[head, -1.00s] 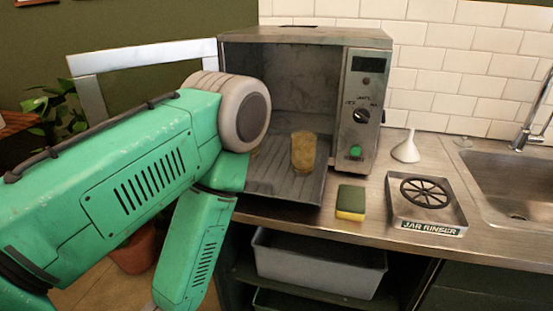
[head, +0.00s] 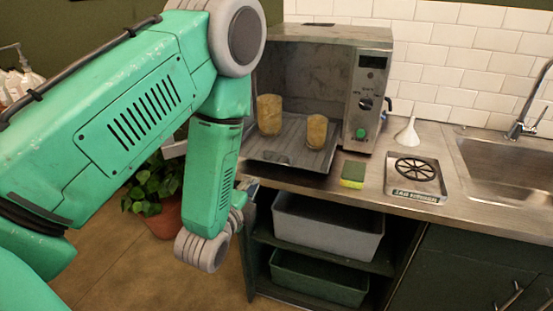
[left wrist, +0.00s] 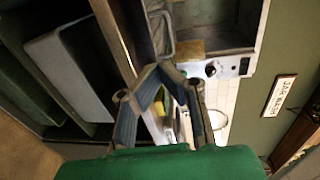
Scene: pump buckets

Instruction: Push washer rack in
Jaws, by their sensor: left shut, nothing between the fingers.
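The washer (head: 366,105) is a worn metal box with an open front on the counter. Its flat grey rack (head: 290,148) sticks out of the front over the counter. Two amber jars stand upright on the rack, a left jar (head: 269,114) and a right jar (head: 316,131). My left arm comes in from the left and bends down in front of the washer's left side. In the head view my left gripper is mostly hidden by the forearm. In the left wrist view the left gripper (left wrist: 160,68) is shut and empty, near the counter's front edge. My right gripper is out of view.
A green-yellow sponge (head: 353,174), a jar rinser (head: 416,174), a white funnel (head: 407,132) and a sink (head: 505,165) lie to the right. Below are a grey bin (head: 328,226) and a green bin (head: 318,279). A potted plant (head: 155,185) stands on the floor behind my arm.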

